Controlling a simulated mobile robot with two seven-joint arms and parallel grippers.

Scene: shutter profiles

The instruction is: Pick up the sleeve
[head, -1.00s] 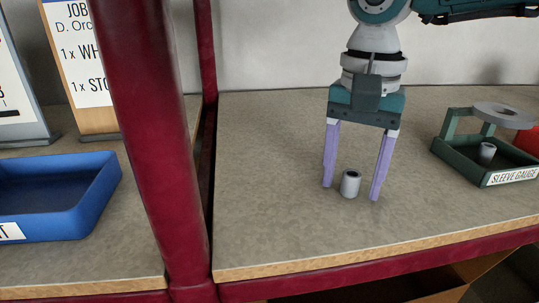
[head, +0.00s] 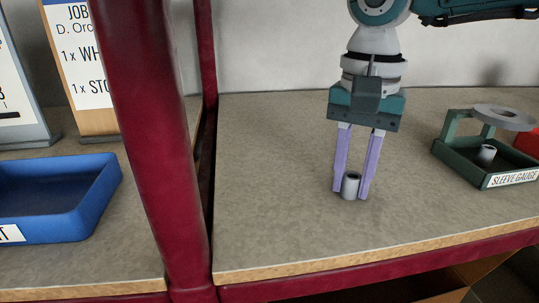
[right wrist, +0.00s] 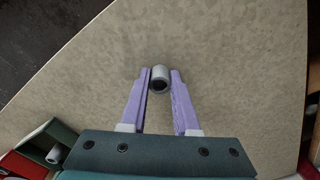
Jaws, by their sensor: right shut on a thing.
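The sleeve (head: 351,187) is a short grey hollow cylinder standing upright on the shelf top in the head view. It also shows in the right wrist view (right wrist: 160,74), between the fingertips. My right gripper (head: 352,192) points down with its two lilac fingers shut on the sleeve, one on each side. The sleeve appears to rest on the surface. My left gripper is in neither view.
A dark red post (head: 160,140) and a blue tray (head: 98,196) are at the left. The surface around the held sleeve is clear.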

